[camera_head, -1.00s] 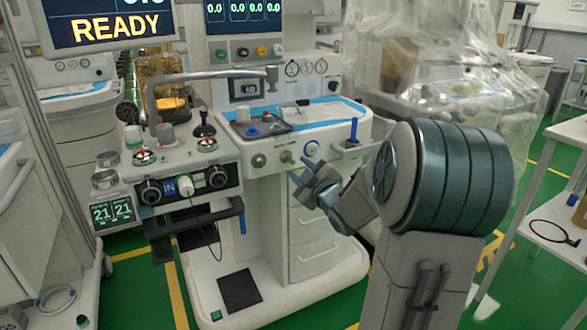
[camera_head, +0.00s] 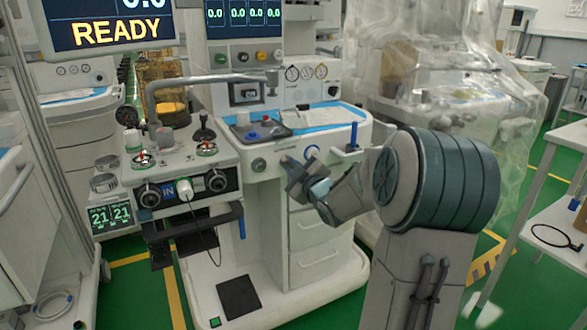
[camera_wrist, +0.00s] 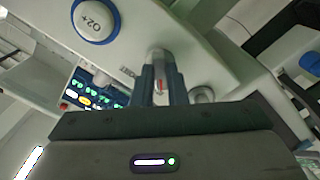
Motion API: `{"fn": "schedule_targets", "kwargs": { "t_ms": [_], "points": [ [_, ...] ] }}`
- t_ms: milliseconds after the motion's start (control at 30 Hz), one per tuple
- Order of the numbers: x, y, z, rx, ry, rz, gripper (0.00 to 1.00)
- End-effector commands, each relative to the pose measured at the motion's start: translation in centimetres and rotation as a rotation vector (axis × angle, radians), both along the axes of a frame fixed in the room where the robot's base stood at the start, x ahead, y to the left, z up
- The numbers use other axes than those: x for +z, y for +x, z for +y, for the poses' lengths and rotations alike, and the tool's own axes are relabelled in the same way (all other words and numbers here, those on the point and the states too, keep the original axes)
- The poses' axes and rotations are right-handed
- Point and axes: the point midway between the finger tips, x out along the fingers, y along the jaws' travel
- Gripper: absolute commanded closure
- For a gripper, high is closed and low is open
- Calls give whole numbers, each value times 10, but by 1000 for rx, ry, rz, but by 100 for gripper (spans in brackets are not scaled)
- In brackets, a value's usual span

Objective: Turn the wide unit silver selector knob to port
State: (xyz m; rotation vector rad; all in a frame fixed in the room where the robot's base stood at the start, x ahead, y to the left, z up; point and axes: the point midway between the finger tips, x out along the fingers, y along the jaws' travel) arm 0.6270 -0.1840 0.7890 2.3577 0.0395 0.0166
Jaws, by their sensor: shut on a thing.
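The wide unit (camera_head: 330,228) is the white machine in the middle of the head view. My gripper (camera_head: 288,164) is at its front panel, between a grey round knob and the white and blue O2+ button (camera_head: 311,151). In the wrist view my gripper (camera_wrist: 161,88) is shut on the silver selector knob (camera_wrist: 159,56), a finger on each side. A red mark shows between the fingers. In the head view my gripper hides this knob. The O2+ button (camera_wrist: 94,20) is at upper left in the wrist view.
The grey round knob (camera_head: 258,165) is close beside my gripper; it also shows in the wrist view (camera_wrist: 203,95). A blue post (camera_head: 354,134) stands to the right. Drawers (camera_head: 314,229) lie below the panel. A narrower unit with dials (camera_head: 185,188) stands at left.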

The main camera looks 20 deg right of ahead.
Motion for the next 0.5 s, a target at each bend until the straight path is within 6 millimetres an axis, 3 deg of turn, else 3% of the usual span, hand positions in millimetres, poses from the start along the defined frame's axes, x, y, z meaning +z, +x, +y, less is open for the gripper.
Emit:
{"fn": "schedule_targets", "kwargs": {
  "t_ms": [267,500],
  "points": [
    [1,0,0,0,67,4,100],
    [2,0,1,2,234,10,100]
  ]
}}
